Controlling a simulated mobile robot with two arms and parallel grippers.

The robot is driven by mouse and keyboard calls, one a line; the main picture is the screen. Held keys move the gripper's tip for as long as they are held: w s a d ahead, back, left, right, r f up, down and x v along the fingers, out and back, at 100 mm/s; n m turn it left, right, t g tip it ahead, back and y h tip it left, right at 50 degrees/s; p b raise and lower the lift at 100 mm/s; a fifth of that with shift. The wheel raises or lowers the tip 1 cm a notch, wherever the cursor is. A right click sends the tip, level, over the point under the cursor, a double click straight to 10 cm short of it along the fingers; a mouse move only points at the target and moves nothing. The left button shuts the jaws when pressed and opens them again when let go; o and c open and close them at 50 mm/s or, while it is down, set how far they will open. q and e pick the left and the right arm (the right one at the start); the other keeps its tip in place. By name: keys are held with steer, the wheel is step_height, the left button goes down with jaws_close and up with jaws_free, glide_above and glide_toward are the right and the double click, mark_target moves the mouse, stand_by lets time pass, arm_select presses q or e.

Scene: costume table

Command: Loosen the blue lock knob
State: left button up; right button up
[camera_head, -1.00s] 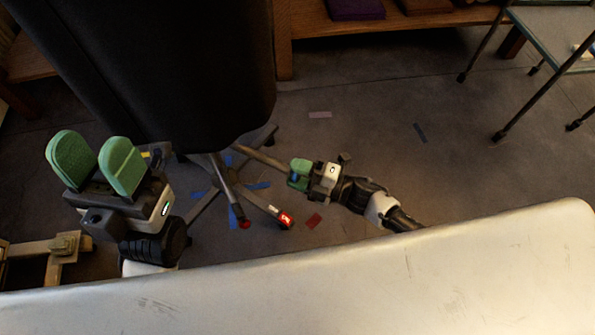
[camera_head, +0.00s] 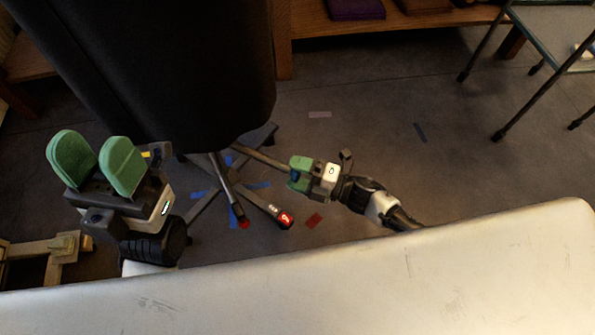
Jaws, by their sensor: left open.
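A black dress form (camera_head: 165,70) stands on a splayed metal base at the left. A thin leg (camera_head: 262,158) runs from the base toward my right gripper (camera_head: 295,174). A small blue part, seemingly the lock knob (camera_head: 294,175), shows between that gripper's green pads at the leg's end. The pads appear closed on it, though they hide most of it. My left gripper (camera_head: 97,163) is open and empty, its green pads pointing up, left of the base and apart from the knob.
A pale surface (camera_head: 400,285) fills the foreground. Coloured tape pieces lie on the grey floor around the base (camera_head: 313,220). A wooden shelf (camera_head: 400,30) stands behind, and a glass-topped table (camera_head: 555,35) is at upper right. The floor between is clear.

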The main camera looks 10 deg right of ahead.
steer(key=p+v, duration=0.2)
steer(key=v, duration=0.8)
steer(key=shift+d, duration=0.4)
steer(key=shift+s, duration=0.15)
